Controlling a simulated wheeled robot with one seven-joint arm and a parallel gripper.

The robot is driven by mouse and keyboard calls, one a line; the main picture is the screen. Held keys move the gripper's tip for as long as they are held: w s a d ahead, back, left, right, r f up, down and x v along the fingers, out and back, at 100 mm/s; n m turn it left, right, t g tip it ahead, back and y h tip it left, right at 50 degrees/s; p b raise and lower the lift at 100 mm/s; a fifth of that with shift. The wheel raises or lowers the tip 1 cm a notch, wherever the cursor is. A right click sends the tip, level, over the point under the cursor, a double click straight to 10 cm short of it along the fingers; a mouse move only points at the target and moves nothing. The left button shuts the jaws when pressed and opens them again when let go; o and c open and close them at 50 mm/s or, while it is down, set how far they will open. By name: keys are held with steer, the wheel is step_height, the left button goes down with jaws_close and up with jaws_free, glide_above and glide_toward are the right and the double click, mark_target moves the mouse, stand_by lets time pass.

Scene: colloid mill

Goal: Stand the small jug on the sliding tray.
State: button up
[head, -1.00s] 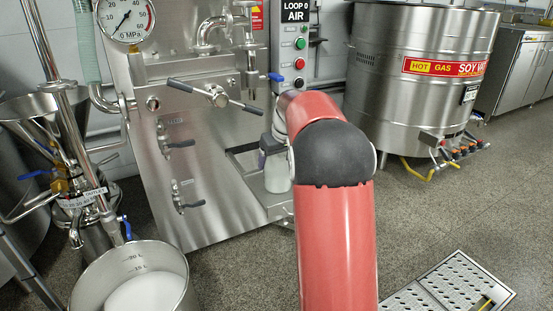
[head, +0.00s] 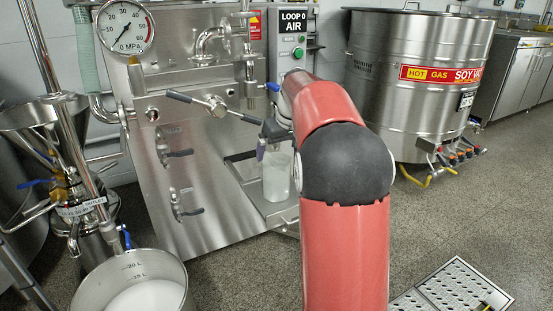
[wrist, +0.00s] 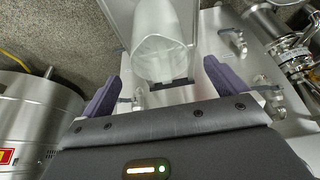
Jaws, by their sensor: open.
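The small jug (head: 276,177) is translucent with whitish contents in its lower part. It stands upright on the sliding tray (head: 280,211), at the front of the steel machine. My gripper (head: 265,146) is beside the jug's upper part in the head view, partly hidden by my arm. In the wrist view my gripper (wrist: 160,88) is open, with purple fingers spread wide and empty. The jug (wrist: 162,45) lies ahead of the gap between them, and no finger visibly touches it. A dark bar shows at the jug's near end.
The machine's crossed handle (head: 217,104) and outlet pipe (head: 249,75) are close above the tray. A steel pot of white liquid (head: 130,285) stands at the lower left. A large steel vat (head: 420,95) stands at right. Floor between vat and drain grate (head: 452,288) is clear.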

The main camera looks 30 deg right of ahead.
steer(key=shift+v, duration=1.85)
steer(key=s+a+r, duration=0.1)
steer(key=s+a, duration=1)
steer(key=s, duration=0.3)
steer(key=s+a+f, duration=0.3)
steer(key=s+f, duration=0.1)
steer(key=s, duration=0.4)
steer(key=s+a+f+t, duration=0.1)
steer(key=s+a+f, duration=0.3)
steer(key=s, duration=0.5)
steer(key=shift+s+a+f, duration=0.2)
steer(key=shift+f, duration=0.2)
